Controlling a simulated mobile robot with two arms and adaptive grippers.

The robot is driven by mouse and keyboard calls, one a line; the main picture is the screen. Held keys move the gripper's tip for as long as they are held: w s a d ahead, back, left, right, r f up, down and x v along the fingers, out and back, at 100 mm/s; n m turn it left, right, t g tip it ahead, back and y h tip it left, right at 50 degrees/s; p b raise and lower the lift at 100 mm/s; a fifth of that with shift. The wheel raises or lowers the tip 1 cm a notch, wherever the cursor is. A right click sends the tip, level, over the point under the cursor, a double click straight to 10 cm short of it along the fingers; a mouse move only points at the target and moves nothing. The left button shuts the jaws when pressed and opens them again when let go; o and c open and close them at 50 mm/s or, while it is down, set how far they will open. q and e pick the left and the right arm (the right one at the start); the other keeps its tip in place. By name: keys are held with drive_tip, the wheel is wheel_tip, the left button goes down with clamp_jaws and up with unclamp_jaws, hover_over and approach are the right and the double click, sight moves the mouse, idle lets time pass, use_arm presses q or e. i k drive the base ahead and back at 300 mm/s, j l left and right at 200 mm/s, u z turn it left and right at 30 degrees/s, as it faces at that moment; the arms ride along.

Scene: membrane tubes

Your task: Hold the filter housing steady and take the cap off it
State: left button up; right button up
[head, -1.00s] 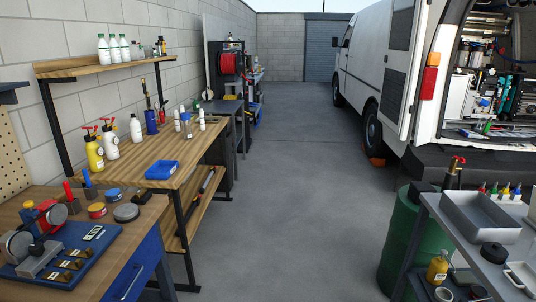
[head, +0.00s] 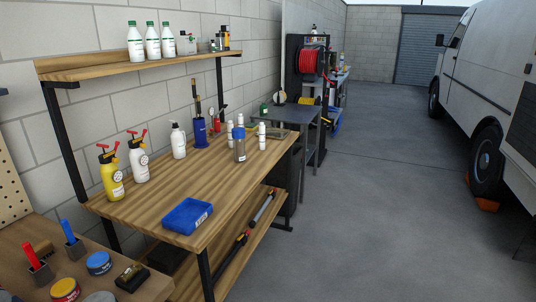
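A grey, see-through-looking cylinder with a blue top (head: 239,146) stands upright on the wooden workbench (head: 150,208), toward its far right part. It looks like the filter housing with its cap on, but it is too small to be certain. Several small white bottles or tubes (head: 262,136) stand just right of it and behind it. Neither of my grippers is in view, and nothing touches the cylinder.
A blue tray (head: 187,216) lies near the bench's front edge. Yellow (head: 111,175) and white (head: 138,163) pump bottles, a white dispenser (head: 178,141) and a blue tool holder (head: 200,132) stand toward the wall. The floor (head: 350,220) right of the bench is clear up to the van (head: 490,80).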

sight(239, 147)
drive_tip(key=i+l+u, duration=0.3)
drive_tip(key=i, duration=0.15)
drive_tip(key=i+l+u, duration=0.35)
drive_tip(key=i+l, duration=0.55)
drive_tip(key=l, duration=0.1)
